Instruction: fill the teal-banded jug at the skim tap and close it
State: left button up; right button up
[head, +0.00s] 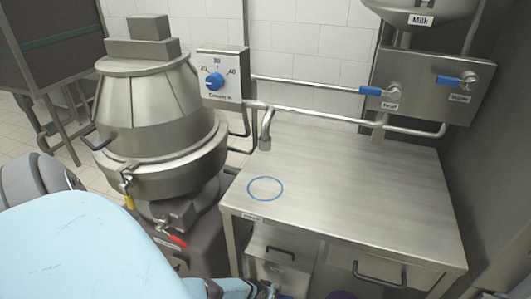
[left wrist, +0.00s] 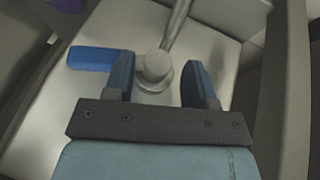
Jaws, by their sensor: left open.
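I do not see the teal-banded jug in either view. My left arm, light blue, enters the head view at the lower left, its hand end at the bottom edge. In the left wrist view my left gripper (left wrist: 157,70) is open, its two blue fingers on either side of a round metal tap stem (left wrist: 152,67) with a pipe behind. A blue lever (left wrist: 100,58) sticks out left of it, beyond the left finger. I cannot tell whether the fingers touch the stem. My right gripper is in neither view.
A steel table (head: 350,190) bears a blue ring mark (head: 265,188) near a bent spout (head: 266,130). A blue dial (head: 215,81) and two blue-handled taps (head: 380,90) are on the wall panels. A large steel separator (head: 155,110) stands left. The tabletop is clear.

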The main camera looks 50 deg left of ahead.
pick_arm(q)
jog(key=p+v, duration=0.7)
jog(key=v, duration=0.5)
jog(key=shift+s+r+p, duration=0.3)
jog(key=shift+s+p, duration=0.05)
jog(key=shift+s, duration=0.1)
